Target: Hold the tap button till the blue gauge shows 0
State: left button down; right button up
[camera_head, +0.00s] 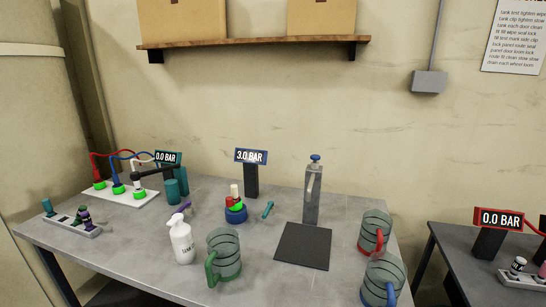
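The blue gauge (251,156) stands on a dark post at the back middle of the table and reads 3.0 BAR. The tap (311,202) is a grey upright column to its right. The blue tap button (315,157) sits on top of the column, and nothing touches it. A dark square mat (303,246) lies in front of the tap, with no mug on it. Neither of my grippers shows in the view.
Mugs with green (224,255), red (375,232) and blue (384,280) handles stand around the mat. A white spray bottle (182,240) and stacked coloured rings (235,212) are left of it. A teal gauge (168,158) and a red gauge (499,218) read 0.0 BAR.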

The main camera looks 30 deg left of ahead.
aim_at(315, 158)
jog(key=i+l+u, duration=0.25)
jog(key=l, duration=0.3)
jog(key=l+u, duration=0.25)
jog(key=l, duration=0.3)
jog(key=i+l+u, duration=0.25)
jog(key=l, duration=0.4)
jog(key=k+j, duration=0.05)
jog(key=k, duration=0.05)
